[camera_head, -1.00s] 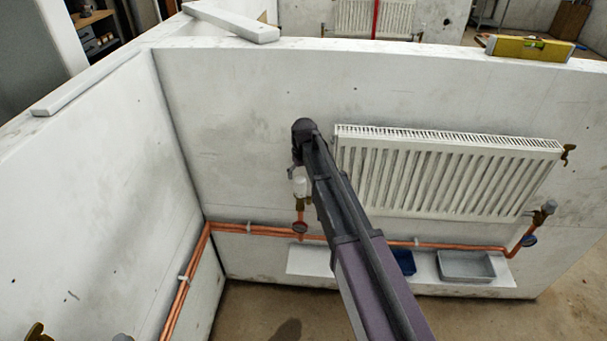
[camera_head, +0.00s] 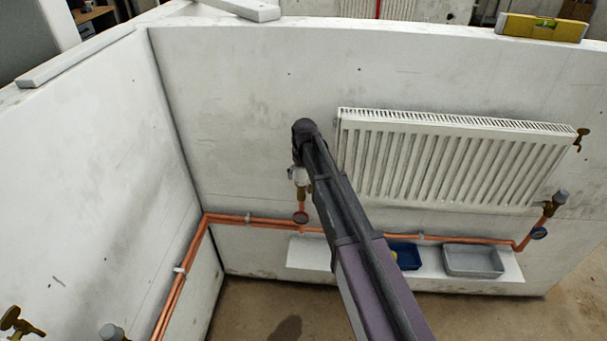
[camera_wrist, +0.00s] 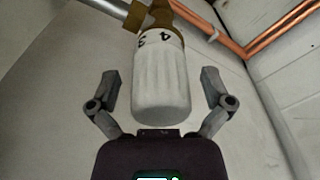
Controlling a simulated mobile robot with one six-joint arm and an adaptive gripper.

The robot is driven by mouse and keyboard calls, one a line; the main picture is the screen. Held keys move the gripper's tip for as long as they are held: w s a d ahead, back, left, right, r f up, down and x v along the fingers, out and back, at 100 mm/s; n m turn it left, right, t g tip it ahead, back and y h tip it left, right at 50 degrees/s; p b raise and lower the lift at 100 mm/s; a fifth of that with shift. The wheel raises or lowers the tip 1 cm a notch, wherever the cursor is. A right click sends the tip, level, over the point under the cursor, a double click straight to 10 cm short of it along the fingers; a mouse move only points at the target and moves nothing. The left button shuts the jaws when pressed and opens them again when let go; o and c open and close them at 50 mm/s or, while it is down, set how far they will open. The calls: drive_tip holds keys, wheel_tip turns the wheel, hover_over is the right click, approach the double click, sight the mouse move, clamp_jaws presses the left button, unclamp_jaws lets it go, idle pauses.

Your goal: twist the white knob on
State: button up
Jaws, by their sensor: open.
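The white knob (camera_wrist: 160,82) is a ribbed cylinder with dark numbers near its brass end. In the wrist view it lies between the two open fingers of my gripper (camera_wrist: 160,92), with a gap on each side. Its brass fitting (camera_wrist: 160,14) is at the top of that view. In the head view the knob (camera_head: 298,176) shows in part at the left end of the radiator, beside my arm, above a copper pipe. My gripper is mostly hidden there behind my arm.
The white radiator (camera_head: 440,160) hangs right of my arm. Copper pipes (camera_head: 262,222) run along the wall below. A shelf (camera_head: 310,255) holds a blue tray (camera_head: 405,258) and a grey tray (camera_head: 472,262). A yellow level (camera_head: 542,27) lies on the wall top.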

idle(0.3)
drive_tip(key=c, duration=1.2)
drive_tip(key=shift+c, duration=0.3)
drive_tip(key=shift+s+f, duration=0.1)
drive_tip(key=shift+f, duration=0.1)
drive_tip(key=shift+m, duration=0.3)
drive_tip(key=m, duration=0.5)
drive_tip(key=shift+h, duration=0.4)
drive_tip(key=m, duration=0.6)
drive_tip(key=shift+h, duration=0.3)
